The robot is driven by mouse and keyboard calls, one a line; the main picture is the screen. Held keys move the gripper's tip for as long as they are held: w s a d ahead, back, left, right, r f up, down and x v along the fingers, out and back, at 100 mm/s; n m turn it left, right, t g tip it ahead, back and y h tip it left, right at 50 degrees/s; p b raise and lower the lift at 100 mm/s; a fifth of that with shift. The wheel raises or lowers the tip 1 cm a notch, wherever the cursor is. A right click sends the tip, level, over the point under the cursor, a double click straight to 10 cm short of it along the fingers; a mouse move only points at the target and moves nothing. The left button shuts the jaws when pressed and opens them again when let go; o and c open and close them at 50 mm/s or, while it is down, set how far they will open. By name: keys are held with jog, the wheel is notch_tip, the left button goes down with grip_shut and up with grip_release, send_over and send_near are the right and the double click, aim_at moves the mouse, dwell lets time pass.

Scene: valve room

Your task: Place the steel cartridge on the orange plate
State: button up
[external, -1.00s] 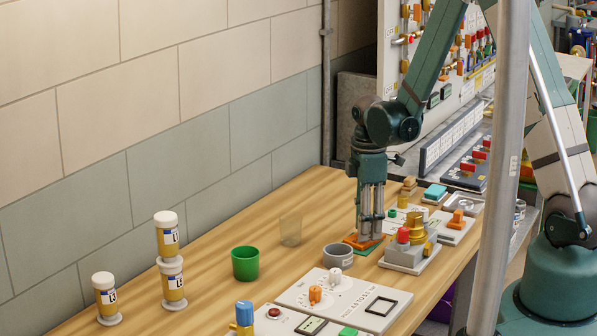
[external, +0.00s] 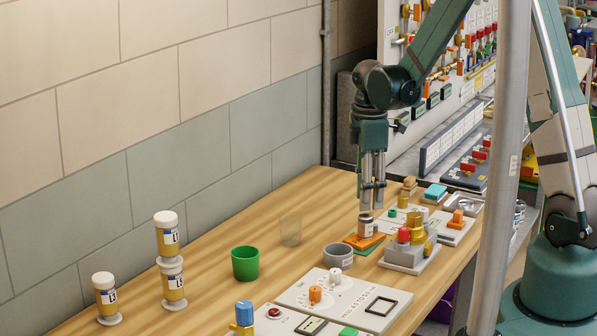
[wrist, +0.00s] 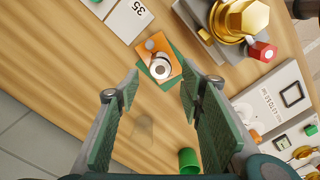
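The steel cartridge (external: 366,227) stands upright on the orange plate (external: 354,241), with a green piece showing under the plate's edge. In the wrist view, the cartridge (wrist: 160,68) is seen from above as a pale ring with a dark centre, on the orange plate (wrist: 169,52). My gripper (external: 372,207) hangs just above the cartridge and points down. In the wrist view, my gripper's (wrist: 161,80) two green pads are spread wide with nothing between them. The cartridge appears clear of both fingers.
A grey block with a gold fitting and red knob (external: 403,235) stands close right of the plate. A grey ring-shaped cup (external: 338,257), a clear cup (external: 290,229) and a green cup (external: 245,263) stand to the left. Labelled jars (external: 106,298) stand at far left.

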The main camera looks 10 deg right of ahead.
aim_at(368, 216)
jog(key=shift+r, duration=1.85)
jog(key=s+d+r+m+t, duration=0.2)
jog(key=s+d+r+m, duration=0.25)
jog(key=r, duration=0.35)
jog(key=s+d+r+m+t, duration=0.1)
jog(key=s+d+r+m, duration=0.4)
jog(key=r, duration=0.3)
jog(key=s+d+r+m+t, duration=0.2)
jog(key=s+d+m, duration=0.2)
jog(key=s, duration=0.3)
jog(key=s+d+r+m+t, duration=0.2)
jog(key=s+d+r+m, duration=0.1)
jog(key=s+d, duration=0.3)
jog(key=shift+s+r+m, duration=0.35)
jog(key=shift+s+m, duration=0.3)
jog(key=shift+m, duration=0.1)
